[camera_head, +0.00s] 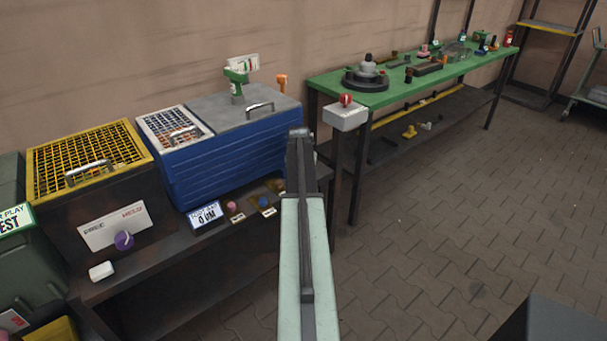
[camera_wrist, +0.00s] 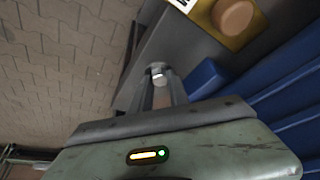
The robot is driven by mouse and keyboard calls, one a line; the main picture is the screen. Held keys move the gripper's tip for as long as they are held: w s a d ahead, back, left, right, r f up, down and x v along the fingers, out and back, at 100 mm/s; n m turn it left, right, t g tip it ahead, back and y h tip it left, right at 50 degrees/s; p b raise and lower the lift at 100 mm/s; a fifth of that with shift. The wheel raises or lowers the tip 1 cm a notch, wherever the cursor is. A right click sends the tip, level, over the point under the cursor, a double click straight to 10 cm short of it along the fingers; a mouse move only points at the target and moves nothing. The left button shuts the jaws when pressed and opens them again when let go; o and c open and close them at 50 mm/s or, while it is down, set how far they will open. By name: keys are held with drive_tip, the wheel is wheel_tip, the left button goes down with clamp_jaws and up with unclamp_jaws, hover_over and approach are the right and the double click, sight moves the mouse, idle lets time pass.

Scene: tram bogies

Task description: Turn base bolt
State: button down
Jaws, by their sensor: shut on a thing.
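My gripper (camera_wrist: 158,88) shows in the wrist view, its fingers pointing away toward the dark grey bench edge. It is shut on a small pale metal piece (camera_wrist: 158,72) at the fingertips. I cannot tell whether this piece is the base bolt, or whether it is loose or set in something. In the head view my arm stretches forward past the right end of the blue tank (camera_head: 225,150), and the fingers are hidden. No base bolt can be made out there. A round black base with a grey domed part (camera_head: 367,68) stands on the green table (camera_head: 400,92).
A dark bench (camera_head: 150,262) carries the tank, a yellow-grated box (camera_head: 85,160) and small coloured knobs. A tan round knob (camera_wrist: 233,16) is close by in the wrist view. A grey box with a red knob (camera_head: 346,112) stands right of my arm.

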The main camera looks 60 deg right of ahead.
drive_tip(key=shift+s+d, duration=0.15)
idle(0.3)
drive_tip(key=c, duration=1.3)
unclamp_jaws()
drive_tip(key=shift+o, duration=0.2)
drive_tip(key=shift+a+r+p, duration=0.2)
drive_tip(key=shift+r+p, duration=0.1)
drive_tip(key=p+v, duration=0.6)
drive_tip(key=v, duration=0.1)
drive_tip(key=shift+p, duration=0.3)
drive_tip(key=shift+r, duration=0.1)
